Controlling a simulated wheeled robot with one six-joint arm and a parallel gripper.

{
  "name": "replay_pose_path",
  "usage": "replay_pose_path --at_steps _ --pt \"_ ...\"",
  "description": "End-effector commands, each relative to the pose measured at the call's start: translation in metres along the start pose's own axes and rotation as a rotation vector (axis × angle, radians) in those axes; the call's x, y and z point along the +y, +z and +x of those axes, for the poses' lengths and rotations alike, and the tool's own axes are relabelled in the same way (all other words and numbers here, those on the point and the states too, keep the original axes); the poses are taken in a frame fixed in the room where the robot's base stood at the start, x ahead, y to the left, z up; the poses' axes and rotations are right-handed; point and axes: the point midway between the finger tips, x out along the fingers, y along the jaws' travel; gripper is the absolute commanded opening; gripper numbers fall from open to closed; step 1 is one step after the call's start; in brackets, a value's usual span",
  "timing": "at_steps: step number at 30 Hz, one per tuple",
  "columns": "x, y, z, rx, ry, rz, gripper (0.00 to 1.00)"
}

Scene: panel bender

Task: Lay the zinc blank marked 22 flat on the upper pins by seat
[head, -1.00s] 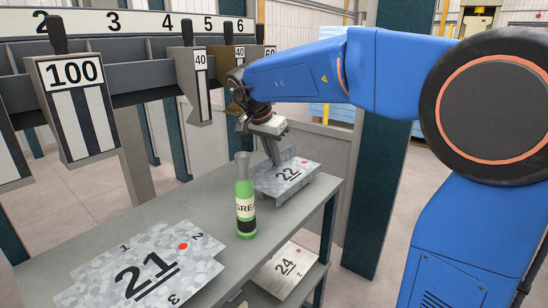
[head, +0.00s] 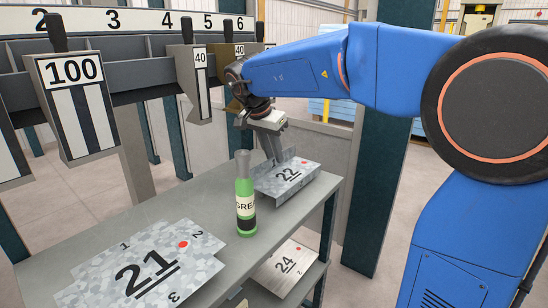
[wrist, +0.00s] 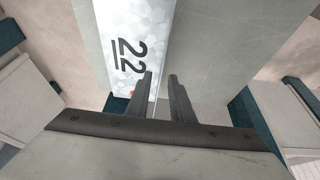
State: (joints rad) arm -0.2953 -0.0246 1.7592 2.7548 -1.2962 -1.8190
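The zinc blank marked 22 (head: 289,174) lies at the far right end of a grey bench top in the head view. It has a mottled zinc face, with a red dot beside the number. It also shows in the wrist view (wrist: 128,40), running up from the fingers. My gripper (head: 272,157) points down at the blank's back edge. In the wrist view my gripper (wrist: 163,92) shows its fingers apart, one over the blank's face and one past its edge. No firm grip shows. I cannot make out the upper pins in these frames.
A green bottle (head: 245,200) stands close in front of the blank. A blank marked 21 (head: 145,268) lies at the bench's near end. A blank marked 24 (head: 284,264) is on the lower shelf. A numbered rail (head: 140,20) with hanging tools, including one marked 100 (head: 75,105), runs behind.

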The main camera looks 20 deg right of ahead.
Motion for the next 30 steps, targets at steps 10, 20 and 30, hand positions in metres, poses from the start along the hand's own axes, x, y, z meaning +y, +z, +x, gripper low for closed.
replay_pose_path --at_steps 10,20,30 --pt "0.0 0.0 -0.068 0.001 -0.003 -0.001 0.21" --pt "0.0 0.0 -0.107 0.0 -0.001 0.0 0.21" --pt "0.003 -0.014 -0.11 0.052 -0.024 0.03 0.21"
